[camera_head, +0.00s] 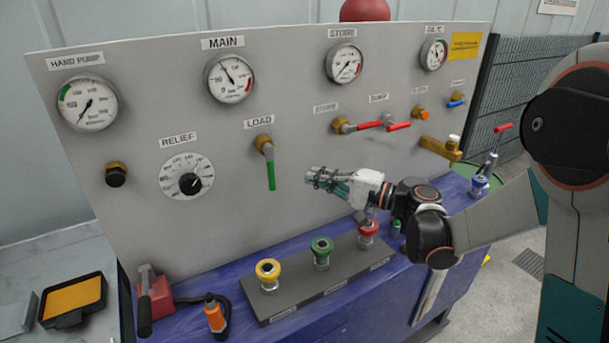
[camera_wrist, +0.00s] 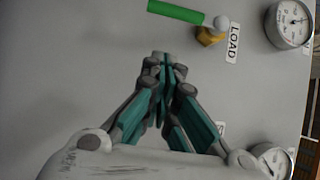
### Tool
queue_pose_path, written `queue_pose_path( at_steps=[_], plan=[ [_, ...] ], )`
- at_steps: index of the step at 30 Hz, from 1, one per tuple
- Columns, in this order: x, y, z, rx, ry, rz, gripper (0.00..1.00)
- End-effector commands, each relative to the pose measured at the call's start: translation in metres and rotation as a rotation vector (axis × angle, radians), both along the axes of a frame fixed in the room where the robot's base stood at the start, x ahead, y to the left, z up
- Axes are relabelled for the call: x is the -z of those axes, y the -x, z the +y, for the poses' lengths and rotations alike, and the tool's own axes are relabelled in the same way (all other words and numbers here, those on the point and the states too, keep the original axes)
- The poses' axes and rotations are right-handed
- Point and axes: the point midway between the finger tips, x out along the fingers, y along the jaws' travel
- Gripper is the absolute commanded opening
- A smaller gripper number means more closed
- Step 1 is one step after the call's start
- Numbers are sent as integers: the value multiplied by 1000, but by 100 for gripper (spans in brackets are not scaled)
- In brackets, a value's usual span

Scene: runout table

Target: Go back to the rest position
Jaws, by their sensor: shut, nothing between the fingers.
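My gripper (camera_head: 312,178) is in front of the grey gauge panel (camera_head: 230,130), right of the green LOAD lever (camera_head: 271,175). Its fingers point left in the head view. In the wrist view my gripper (camera_wrist: 163,62) has its fingertips together with nothing between them. The green lever (camera_wrist: 175,12) and its brass valve (camera_wrist: 210,35) show beyond the fingertips there, and the lever hangs down in the head view. Whether the fingertips touch the panel cannot be told.
Yellow (camera_head: 268,272), green (camera_head: 321,250) and red (camera_head: 367,231) knobs stand on a dark block below my gripper. Red-handled valves (camera_head: 358,126) are on the panel above it. An orange-capped item (camera_head: 214,314) and a red hand pump (camera_head: 155,297) are at front left.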

Motion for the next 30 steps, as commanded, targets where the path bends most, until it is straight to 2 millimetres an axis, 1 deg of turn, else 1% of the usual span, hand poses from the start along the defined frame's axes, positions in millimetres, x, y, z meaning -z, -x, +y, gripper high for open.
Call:
queue_pose_path(
  at_steps=[1, 6, 9, 12, 16, 20, 25, 30],
  plan=[
    [-3, 5, -11, 1, 0, 0, 0],
    [-3, 16, -41, 1, 0, 0, 0],
    [-2, 22, -53, 1, 0, 0, 0],
    [-2, 25, -61, 0, 0, 0, 0],
    [-2, 29, -63, 3, 20, 3, 0],
    [-5, 40, -60, 13, 106, 13, 0],
    [-6, 64, -59, 40, 300, 26, 0],
    [-4, 96, -68, 67, 502, 27, 0]
  ],
)
